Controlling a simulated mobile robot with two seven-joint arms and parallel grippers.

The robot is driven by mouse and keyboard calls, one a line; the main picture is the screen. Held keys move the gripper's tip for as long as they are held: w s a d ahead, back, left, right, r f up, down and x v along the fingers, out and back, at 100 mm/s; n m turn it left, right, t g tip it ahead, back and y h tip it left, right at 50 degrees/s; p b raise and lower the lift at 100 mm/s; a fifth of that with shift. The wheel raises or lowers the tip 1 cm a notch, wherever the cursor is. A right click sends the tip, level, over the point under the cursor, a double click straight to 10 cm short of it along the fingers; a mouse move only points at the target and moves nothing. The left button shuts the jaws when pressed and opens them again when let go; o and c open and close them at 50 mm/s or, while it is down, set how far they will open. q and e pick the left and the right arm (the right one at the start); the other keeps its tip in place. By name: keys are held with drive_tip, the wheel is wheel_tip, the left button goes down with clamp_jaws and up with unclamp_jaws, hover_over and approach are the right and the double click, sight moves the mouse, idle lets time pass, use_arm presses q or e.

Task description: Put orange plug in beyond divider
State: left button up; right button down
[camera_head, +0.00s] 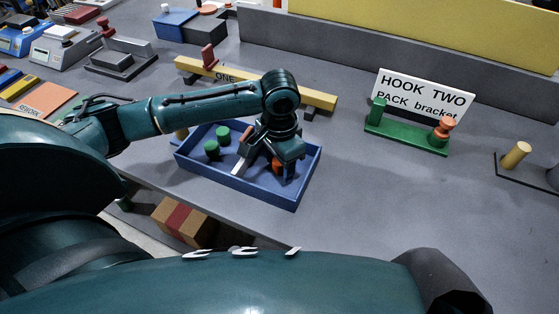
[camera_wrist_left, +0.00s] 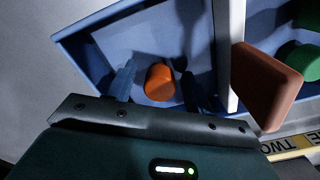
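A blue tray (camera_head: 240,190) holds green plugs (camera_head: 220,138), an orange plug (camera_head: 277,165) and a pale divider (camera_head: 241,160). The orange plug lies right of the divider and the green plugs left of it. My left gripper (camera_head: 280,165) points down into the tray over the orange plug and partly hides it. In the left wrist view the orange plug (camera_wrist_left: 159,83) is between the two spread fingers, with a gap on each side. The divider (camera_wrist_left: 230,50) stands to the right of them there. My right gripper is out of view.
A yellow bar (camera_head: 310,97) with a red handle (camera_head: 208,57) lies just behind the tray. A green bracket (camera_head: 405,137) with a "HOOK TWO" sign (camera_head: 425,93) stands right.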

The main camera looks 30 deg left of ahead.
use_arm(q)
drive_tip(key=shift+r, duration=0.2)
wheel_tip(320, 180, up, 13)
drive_tip(key=shift+f, duration=0.1)
idle(0.4)
drive_tip(key=shift+s+f, duration=0.1)
drive_tip(key=shift+s, duration=0.05)
idle(0.9)
